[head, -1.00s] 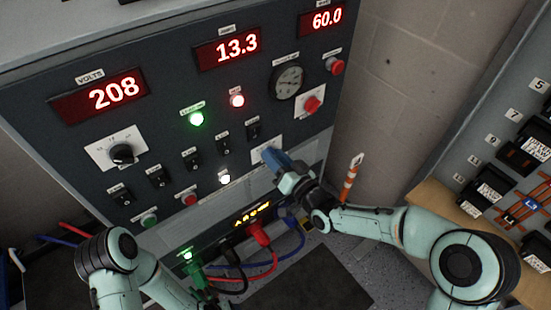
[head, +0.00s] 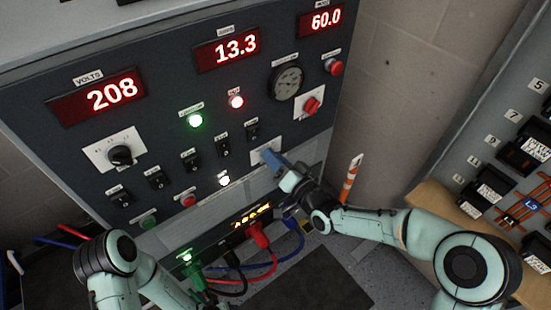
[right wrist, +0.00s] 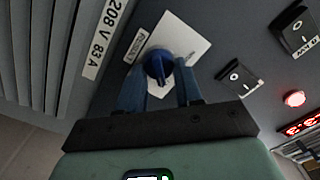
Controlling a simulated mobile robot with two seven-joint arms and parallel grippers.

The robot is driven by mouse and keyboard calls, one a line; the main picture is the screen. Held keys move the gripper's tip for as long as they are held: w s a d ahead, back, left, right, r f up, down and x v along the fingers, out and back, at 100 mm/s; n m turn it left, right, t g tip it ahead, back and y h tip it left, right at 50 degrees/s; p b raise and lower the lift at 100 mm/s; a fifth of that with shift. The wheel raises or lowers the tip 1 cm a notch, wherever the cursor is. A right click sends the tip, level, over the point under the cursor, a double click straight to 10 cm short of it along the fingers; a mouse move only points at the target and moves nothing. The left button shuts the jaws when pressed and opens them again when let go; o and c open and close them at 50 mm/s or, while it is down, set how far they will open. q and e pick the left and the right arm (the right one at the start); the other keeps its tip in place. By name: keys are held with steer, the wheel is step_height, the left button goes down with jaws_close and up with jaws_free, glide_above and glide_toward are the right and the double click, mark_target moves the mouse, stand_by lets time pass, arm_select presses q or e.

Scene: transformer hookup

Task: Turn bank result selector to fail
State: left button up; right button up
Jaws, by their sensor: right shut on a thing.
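The bank result selector is a blue knob (right wrist: 158,66) on a white plate (right wrist: 176,38) in the right wrist view. My right gripper (right wrist: 160,80) has its two blue fingers on either side of this knob and is shut on it. In the head view the selector's white plate (head: 258,158) sits low on the right of the dark panel, with my right gripper (head: 270,157) against it and hiding the knob. I cannot read the plate's position marks, so the setting is unclear. My left arm shows at the lower left, but its gripper is not in view.
The panel also bears a black rotary knob (head: 120,155), a red rotary handle (head: 312,106), a red button (head: 333,66) and several black switches. Red, blue, black and green cables (head: 262,268) hang below.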

steer(key=o, duration=1)
arm_select(q)
steer(key=s+r+p, duration=0.1)
steer(key=s+d+r, duration=0.1)
steer(key=shift+s+d+g+h+p, duration=0.2)
steer(key=shift+s+g+h+p, duration=0.1)
steer(key=shift+s+g+p, duration=0.1)
arm_select(e)
steer(key=v, duration=1.3)
steer(key=shift+s+d, duration=0.15)
